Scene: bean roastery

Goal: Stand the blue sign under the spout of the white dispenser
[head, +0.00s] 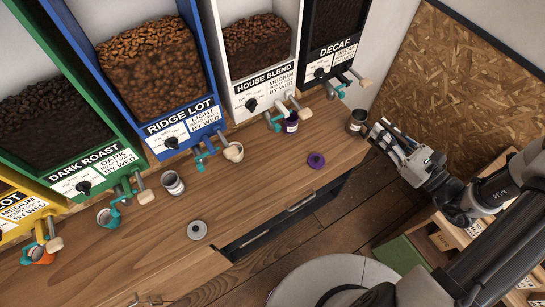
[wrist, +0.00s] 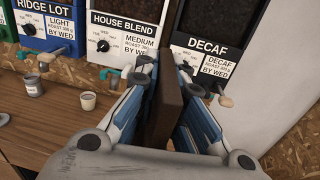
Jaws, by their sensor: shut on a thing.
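The white dispenser (head: 258,62), labelled House Blend, stands between the blue and black ones; it also shows in the wrist view (wrist: 128,28). A jar with a purple label (head: 291,123) stands at its spout. My gripper (head: 374,133) is at the right end of the counter, below the black dispenser. In the wrist view my gripper (wrist: 167,75) is shut on a dark brown flat slab (wrist: 166,105), seen nearly edge-on. No blue face shows on the slab, so I cannot tell whether it is the blue sign. I make out no other blue sign.
Cups and cans stand by the other spouts. A wall and a chipboard panel (head: 455,85) are at the right.

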